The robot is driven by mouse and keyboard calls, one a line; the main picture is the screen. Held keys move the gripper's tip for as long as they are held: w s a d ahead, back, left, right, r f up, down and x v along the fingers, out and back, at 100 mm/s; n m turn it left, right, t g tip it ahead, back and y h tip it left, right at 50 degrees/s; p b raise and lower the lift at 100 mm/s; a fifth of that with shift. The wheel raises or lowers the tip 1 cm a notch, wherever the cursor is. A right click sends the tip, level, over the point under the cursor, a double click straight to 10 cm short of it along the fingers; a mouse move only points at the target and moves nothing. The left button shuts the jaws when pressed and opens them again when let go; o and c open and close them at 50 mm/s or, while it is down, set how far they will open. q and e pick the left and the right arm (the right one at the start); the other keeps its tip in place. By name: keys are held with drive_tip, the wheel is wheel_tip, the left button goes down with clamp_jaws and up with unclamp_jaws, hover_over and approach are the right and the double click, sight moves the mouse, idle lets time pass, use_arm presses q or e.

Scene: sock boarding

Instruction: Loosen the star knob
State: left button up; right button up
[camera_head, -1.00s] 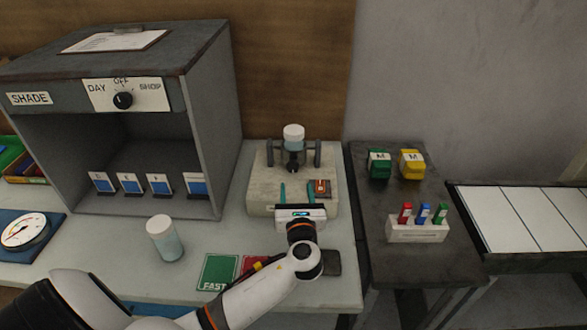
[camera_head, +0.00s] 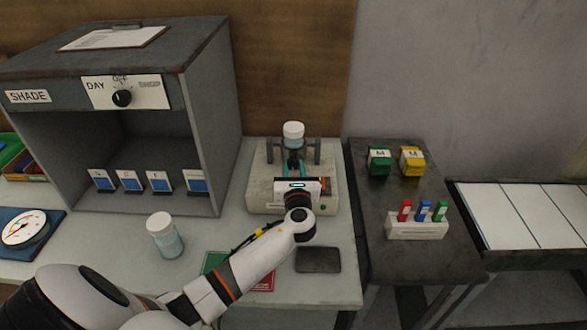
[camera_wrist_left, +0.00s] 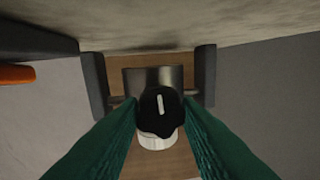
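The black star knob (camera_wrist_left: 158,112) has a white mark on its face and shows in the left wrist view. It sits in front of a metal bracket, with the white jar cap (camera_wrist_left: 158,142) behind it.
Dark upright posts (camera_wrist_left: 93,85) flank the knob. The grey shade booth (camera_head: 228,110) stands left of the fixture. A loose capped jar (camera_head: 163,237) and a dark flat pad (camera_head: 318,260) are on the table. A side table (camera_head: 375,220) holds green and yellow blocks.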

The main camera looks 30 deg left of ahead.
use_arm(q)
drive_tip(key=shift+c, duration=1.6)
use_arm(e)
drive_tip(key=shift+s+d, duration=0.15)
drive_tip(key=shift+d, duration=0.15)
